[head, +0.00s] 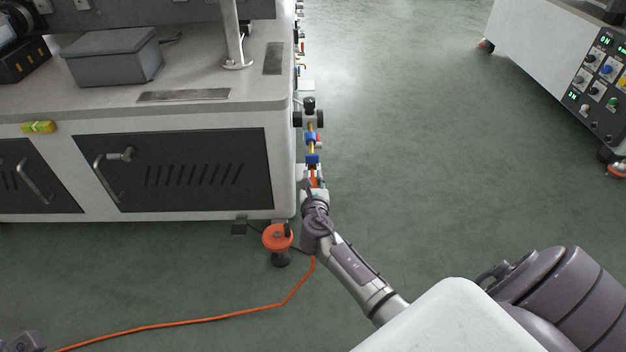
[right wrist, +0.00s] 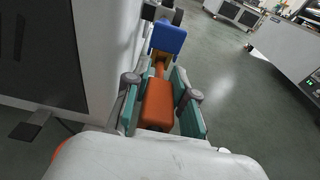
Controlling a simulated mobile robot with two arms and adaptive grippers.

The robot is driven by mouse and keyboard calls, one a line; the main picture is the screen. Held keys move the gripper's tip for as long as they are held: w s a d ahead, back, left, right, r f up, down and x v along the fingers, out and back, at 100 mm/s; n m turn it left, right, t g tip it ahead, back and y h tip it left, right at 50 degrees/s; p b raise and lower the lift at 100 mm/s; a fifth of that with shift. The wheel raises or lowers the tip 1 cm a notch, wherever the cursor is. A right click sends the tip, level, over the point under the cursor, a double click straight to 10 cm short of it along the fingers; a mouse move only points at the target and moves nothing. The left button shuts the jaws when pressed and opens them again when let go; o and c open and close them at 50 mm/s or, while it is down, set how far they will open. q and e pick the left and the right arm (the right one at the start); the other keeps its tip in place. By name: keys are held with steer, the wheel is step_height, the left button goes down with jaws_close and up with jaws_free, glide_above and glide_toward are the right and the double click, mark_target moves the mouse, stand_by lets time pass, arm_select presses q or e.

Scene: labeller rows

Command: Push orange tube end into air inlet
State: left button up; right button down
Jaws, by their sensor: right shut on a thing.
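My right gripper (head: 314,183) is low beside the right end of the near machine. In the right wrist view its teal fingers (right wrist: 160,105) are shut on the orange tube end (right wrist: 157,103), a thick orange block with a narrower tip. The tip points at a brass fitting (right wrist: 160,58) under a blue part (right wrist: 168,38), apparently the air inlet. Tip and brass look in line and very close; I cannot tell whether the tip is inside. The orange tube (head: 220,317) runs from below my gripper across the floor to the lower left. My left gripper is not clearly visible.
The near machine's cabinet (head: 283,160) stands close on the left, with dark door panels. An orange-topped levelling foot (head: 278,237) is beside my right wrist. Several valves and fittings line the machine's side. Another machine (head: 545,50) stands at the right; the green floor between is clear.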

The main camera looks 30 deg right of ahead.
steer(key=shift+x, duration=1.3)
steer(key=c, duration=0.9)
jaws_free()
steer(key=shift+r, duration=0.2)
steer(key=shift+s, duration=0.1)
steer(key=v, duration=1.2)
